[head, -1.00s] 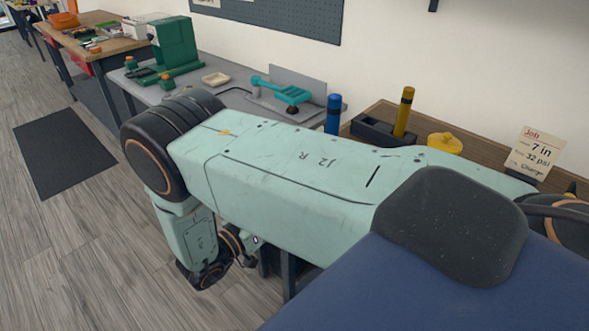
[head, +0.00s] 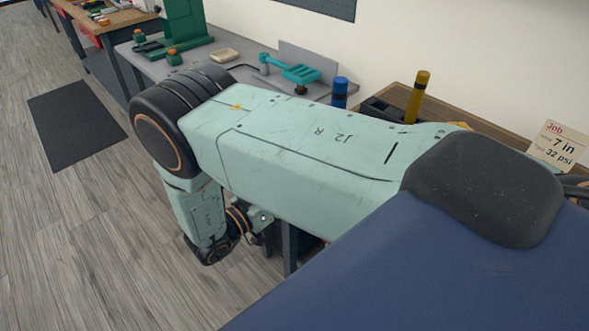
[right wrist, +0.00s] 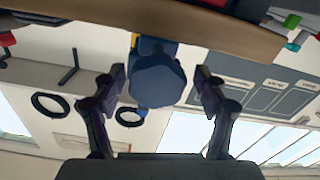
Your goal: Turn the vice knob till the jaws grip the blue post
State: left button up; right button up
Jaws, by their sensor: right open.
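A blue post (head: 340,93) stands upright at the right end of the grey bench in the head view. Its lower part is hidden behind my right arm. No vice jaws show clearly there. In the right wrist view, which looks upside down, a dark blue faceted knob (right wrist: 158,82) sits between the two fingers of my right gripper (right wrist: 160,75). The gripper is open, with a gap on each side of the knob. A brighter blue bit (right wrist: 143,112) shows past the knob, perhaps the post. My left gripper is in neither view.
A yellow post (head: 418,97) stands by a dark block on a wooden top. A job card (head: 558,146) stands at right. The floor at left is open, with a mat (head: 76,125).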

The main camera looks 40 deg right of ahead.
jog(key=shift+s+r, duration=0.2)
jog(key=shift+s, duration=0.1)
jog(key=shift+w+f, duration=0.15)
jog(key=shift+w, duration=0.1)
jog(key=c, duration=0.5)
jog(key=shift+s, duration=0.15)
jog(key=c, duration=0.4)
jog(key=shift+c, duration=1.3)
jog(key=shift+m, duration=0.3)
jog(key=shift+m, duration=3.1)
jog(key=shift+r, duration=0.2)
